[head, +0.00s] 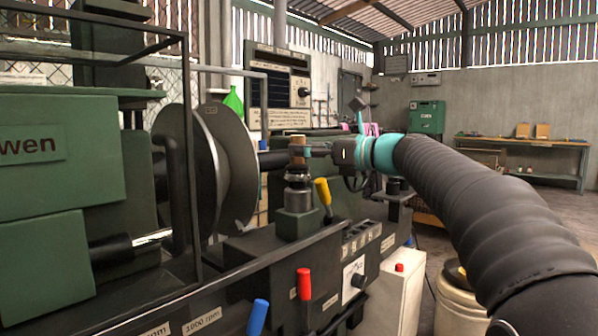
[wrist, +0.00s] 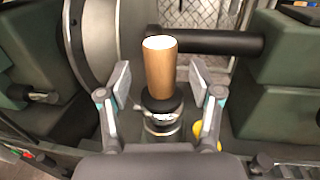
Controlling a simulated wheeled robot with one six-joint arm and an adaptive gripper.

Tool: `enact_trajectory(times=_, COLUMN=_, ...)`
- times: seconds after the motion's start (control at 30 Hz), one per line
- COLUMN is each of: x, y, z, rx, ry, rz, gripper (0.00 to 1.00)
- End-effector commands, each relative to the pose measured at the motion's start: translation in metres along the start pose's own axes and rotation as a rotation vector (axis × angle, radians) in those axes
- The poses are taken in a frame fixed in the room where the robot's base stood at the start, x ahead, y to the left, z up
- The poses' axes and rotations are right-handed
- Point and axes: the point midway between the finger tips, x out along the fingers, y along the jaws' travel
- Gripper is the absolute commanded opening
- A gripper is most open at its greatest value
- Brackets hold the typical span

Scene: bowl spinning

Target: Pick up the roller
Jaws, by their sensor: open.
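A brown, wood-coloured cylinder with a pale top end, which looks like the roller (wrist: 160,68), stands upright on a dark round post on the spinning machine. In the head view it is the small brown piece (head: 298,146) above the post. My gripper (wrist: 161,80) is open, with one finger on each side of the cylinder and a visible gap on both sides. In the head view my gripper (head: 318,151) reaches in from the right at the cylinder's height, and its fingers are partly hidden.
A large grey disc (head: 229,165) stands left of the post, near the dark green headstock (head: 60,190). A black bar (wrist: 218,42) runs behind the cylinder. Levers with yellow (head: 323,191), red (head: 304,281) and blue (head: 257,316) grips stick up at the front of the machine.

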Motion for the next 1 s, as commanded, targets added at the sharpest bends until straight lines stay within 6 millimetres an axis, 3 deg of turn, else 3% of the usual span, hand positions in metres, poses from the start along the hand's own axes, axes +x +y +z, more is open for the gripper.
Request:
enact_trajectory(times=0.17, x=0.023, y=0.0, z=0.0, rx=0.001, ry=0.001, rz=0.0, gripper=0.64)
enact_trajectory(times=0.4, x=0.025, y=0.0, z=0.0, rx=0.001, ry=0.001, rz=-0.002, gripper=0.64)
enact_trajectory(times=0.67, x=0.025, y=0.0, z=0.0, rx=0.001, ry=0.001, rz=-0.001, gripper=0.0)
enact_trajectory(times=1.0, x=0.024, y=0.001, z=0.003, rx=-0.001, ry=-0.001, rz=-0.001, gripper=0.0)
